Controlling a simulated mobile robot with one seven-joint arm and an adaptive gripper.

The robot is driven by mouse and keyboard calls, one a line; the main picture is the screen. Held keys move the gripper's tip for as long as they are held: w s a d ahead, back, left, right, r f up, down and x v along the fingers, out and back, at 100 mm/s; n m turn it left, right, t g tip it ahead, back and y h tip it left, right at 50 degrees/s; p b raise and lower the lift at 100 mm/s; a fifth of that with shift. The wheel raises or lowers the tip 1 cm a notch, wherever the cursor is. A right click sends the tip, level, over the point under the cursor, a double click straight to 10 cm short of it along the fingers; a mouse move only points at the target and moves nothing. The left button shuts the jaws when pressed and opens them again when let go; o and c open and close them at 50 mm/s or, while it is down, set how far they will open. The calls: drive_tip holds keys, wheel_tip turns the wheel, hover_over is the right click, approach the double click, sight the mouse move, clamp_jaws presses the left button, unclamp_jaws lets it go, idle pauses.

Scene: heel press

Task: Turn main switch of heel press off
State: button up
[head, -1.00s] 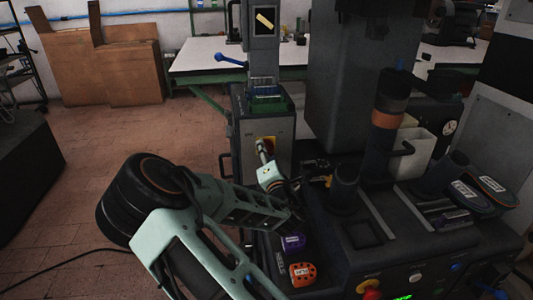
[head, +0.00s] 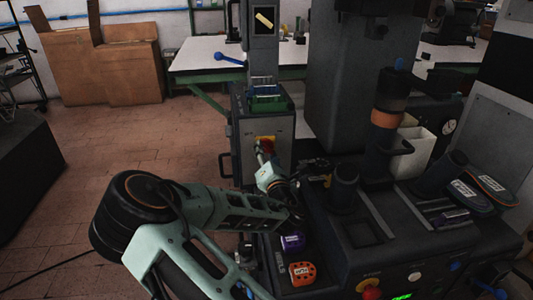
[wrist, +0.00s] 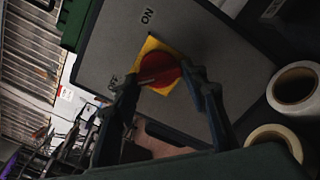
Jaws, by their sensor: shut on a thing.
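The main switch is a red rotary knob (wrist: 158,68) on a yellow plate (wrist: 150,46), set in the grey panel of the heel press (wrist: 105,45). An ON label (wrist: 147,16) is above it in the wrist view, and a partly hidden label (wrist: 113,81) is at its lower left. The knob's grip bar looks roughly crosswise, tilted toward that lower label. My gripper (wrist: 163,75) is shut on the knob, one finger on each side.
A dark post with an orange band (head: 386,118) stands at right. Two white rolls (wrist: 295,86) show at the wrist view's right. Open floor lies at left.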

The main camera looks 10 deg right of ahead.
drive_tip(key=o, duration=1.2)
drive_tip(key=shift+c, duration=0.2)
drive_tip(key=shift+s, duration=0.1)
drive_tip(key=s, duration=1.2)
drive_tip(key=shift+w, duration=0.1)
